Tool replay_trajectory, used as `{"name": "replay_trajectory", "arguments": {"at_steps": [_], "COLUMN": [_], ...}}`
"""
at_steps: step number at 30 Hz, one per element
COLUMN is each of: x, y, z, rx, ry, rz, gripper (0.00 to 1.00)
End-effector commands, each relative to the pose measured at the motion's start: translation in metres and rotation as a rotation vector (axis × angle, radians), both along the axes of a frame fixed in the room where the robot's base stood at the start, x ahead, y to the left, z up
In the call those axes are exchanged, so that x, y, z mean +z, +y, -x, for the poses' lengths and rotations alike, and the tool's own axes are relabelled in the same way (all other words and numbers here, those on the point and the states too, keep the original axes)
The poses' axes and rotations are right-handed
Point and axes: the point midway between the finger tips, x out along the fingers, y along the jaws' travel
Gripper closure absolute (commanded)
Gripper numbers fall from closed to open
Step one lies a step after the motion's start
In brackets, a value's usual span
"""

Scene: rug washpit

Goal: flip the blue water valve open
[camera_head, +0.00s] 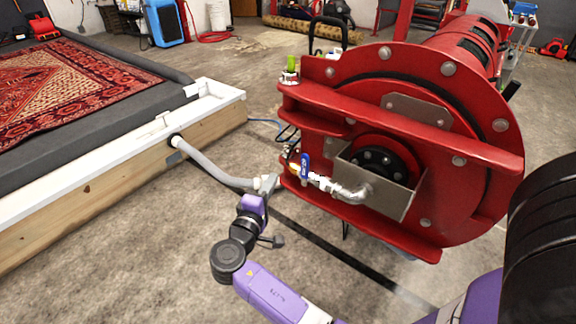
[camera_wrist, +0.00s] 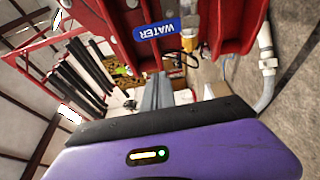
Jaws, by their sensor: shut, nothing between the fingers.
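The blue water valve handle (camera_head: 304,166) stands upright, crosswise to the short metal pipe (camera_head: 335,188) on the front of the red drum machine (camera_head: 400,130). In the wrist view the handle (camera_wrist: 158,31) shows its "WATER" label upside down, just beyond the fingertips. My gripper (camera_head: 268,184) is to the left of the handle and slightly lower in the head view. Its grey fingers (camera_wrist: 157,88) are together with nothing between them. A gap shows between fingertips and handle in the wrist view; contact is not visible.
A grey hose (camera_head: 215,170) runs from the white-edged wash pit (camera_head: 90,170) to the valve area, passing behind my gripper. A patterned red rug (camera_head: 75,85) lies in the pit. The concrete floor in front is clear.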

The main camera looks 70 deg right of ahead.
Motion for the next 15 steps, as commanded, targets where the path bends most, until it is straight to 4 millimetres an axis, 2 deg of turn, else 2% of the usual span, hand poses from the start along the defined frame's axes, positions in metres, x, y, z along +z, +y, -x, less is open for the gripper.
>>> {"name": "replay_trajectory", "arguments": {"at_steps": [10, 15], "x": [0.000, 0.000], "y": [-0.002, -0.017], "z": [0.000, -0.002], "rx": [0.000, -0.002], "ry": [0.001, 0.000], "rz": [-0.002, -0.002], "gripper": [1.00, 1.00]}}
